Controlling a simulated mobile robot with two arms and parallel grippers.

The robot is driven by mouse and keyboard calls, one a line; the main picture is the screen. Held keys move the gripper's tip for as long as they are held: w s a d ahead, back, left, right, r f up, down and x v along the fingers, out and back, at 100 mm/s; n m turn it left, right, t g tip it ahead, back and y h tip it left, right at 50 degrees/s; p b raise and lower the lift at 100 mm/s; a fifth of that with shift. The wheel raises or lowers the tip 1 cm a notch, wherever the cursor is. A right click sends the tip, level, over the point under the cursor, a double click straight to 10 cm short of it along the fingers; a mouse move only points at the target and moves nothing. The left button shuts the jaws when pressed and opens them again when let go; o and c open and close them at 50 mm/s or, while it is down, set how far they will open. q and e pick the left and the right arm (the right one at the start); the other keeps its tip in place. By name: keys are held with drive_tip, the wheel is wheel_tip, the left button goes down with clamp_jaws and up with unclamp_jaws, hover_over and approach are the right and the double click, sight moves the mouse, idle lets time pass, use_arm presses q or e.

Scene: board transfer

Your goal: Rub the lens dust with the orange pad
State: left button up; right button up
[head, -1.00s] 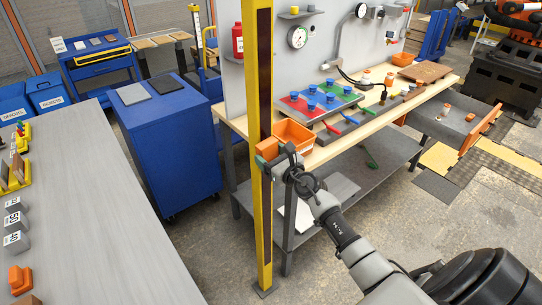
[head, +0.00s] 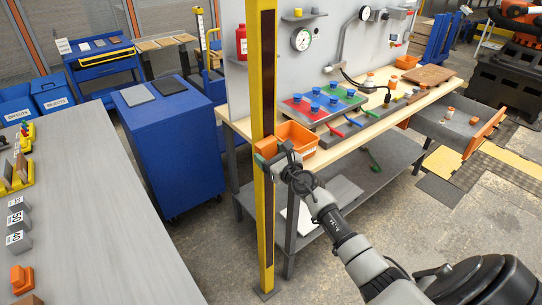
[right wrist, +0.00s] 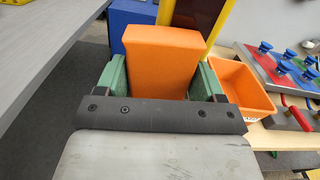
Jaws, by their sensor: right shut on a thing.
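My right gripper (right wrist: 160,82) has green fingers and is shut on the orange pad (right wrist: 160,50), a block that rises between them in the right wrist view. A round gauge with a glass face (head: 301,39) is on the grey back panel, well beyond the gripper. My left gripper is not in view.
The yellow post (head: 263,220) stands close by the gripper. An orange bin (head: 297,137) sits at the bench's near end; it shows right of the pad in the right wrist view (right wrist: 238,90). A blue cabinet (head: 172,155) and a long grey table (head: 110,220) are to the left.

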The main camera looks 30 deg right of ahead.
sight(278, 152)
drive_tip(key=shift+w+d+f+b, duration=0.1)
drive_tip(key=shift+d+b, duration=0.45)
drive_tip(key=shift+d, duration=0.2)
drive_tip(key=shift+w+d+f+b, duration=0.1)
drive_tip(key=shift+d+b, duration=0.4)
drive_tip(key=shift+d, duration=0.25)
drive_tip(key=shift+w+d+r, duration=0.1)
drive_tip(key=shift+d+r, duration=0.15)
drive_tip(key=shift+d, duration=0.25)
